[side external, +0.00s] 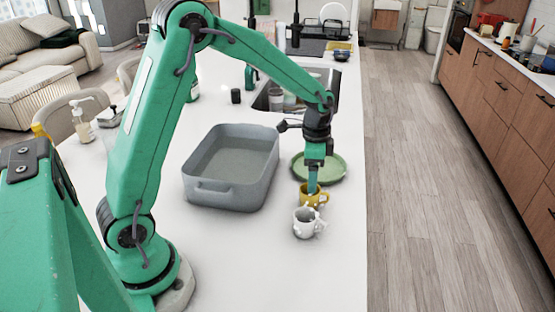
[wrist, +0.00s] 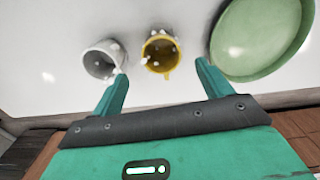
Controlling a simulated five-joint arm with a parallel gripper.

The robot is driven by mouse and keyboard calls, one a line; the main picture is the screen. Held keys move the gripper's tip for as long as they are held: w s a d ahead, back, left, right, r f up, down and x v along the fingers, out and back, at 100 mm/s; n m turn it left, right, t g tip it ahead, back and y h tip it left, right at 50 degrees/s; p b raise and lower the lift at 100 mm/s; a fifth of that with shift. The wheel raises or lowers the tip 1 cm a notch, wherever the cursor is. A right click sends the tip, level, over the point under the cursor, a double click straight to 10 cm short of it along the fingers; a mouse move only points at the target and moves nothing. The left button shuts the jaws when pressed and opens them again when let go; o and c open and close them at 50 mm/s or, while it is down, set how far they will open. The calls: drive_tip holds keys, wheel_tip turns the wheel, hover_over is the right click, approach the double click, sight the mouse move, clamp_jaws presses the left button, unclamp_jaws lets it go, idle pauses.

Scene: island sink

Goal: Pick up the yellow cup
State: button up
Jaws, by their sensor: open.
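The yellow cup (side external: 305,198) stands on the white counter near its right edge in the side view. In the wrist view the yellow cup (wrist: 161,52) lies ahead of and between the finger lines. My gripper (side external: 312,188) points down at the cup, and its finger overlaps the cup's rim in the side view. In the wrist view my gripper (wrist: 160,85) has its two fingers wide apart with nothing between the tips. I cannot tell from the side view whether a finger touches the cup.
A white cup (side external: 305,224) stands close beside the yellow one; it also shows in the wrist view (wrist: 98,62). A green plate (side external: 335,175) lies behind, right of the cup in the wrist view (wrist: 262,40). A grey basin (side external: 228,195) stands left. The counter's edge is close on the right.

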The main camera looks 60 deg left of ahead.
drive_tip(key=shift+a+f, duration=0.1)
drive_tip(key=shift+f, duration=3.85)
drive_tip(key=c, duration=1.1)
drive_tip(key=shift+r, duration=0.1)
drive_tip(key=shift+w+r, duration=0.1)
drive_tip(key=shift+r, duration=0.55)
drive_tip(key=r, duration=0.3)
drive_tip(key=shift+s+d+r, duration=0.1)
drive_tip(key=shift+s+d, duration=0.1)
drive_tip(key=shift+d, duration=0.2)
drive_tip(key=s+d+r, duration=0.1)
drive_tip(key=d+r, duration=0.1)
drive_tip(key=d, duration=0.1)
drive_tip(key=s+d+r, duration=0.2)
drive_tip(key=d, duration=0.1)
drive_tip(key=s+d+r, duration=0.2)
drive_tip(key=d, duration=0.1)
drive_tip(key=shift+d+r, duration=0.2)
drive_tip(key=shift+d, duration=0.1)
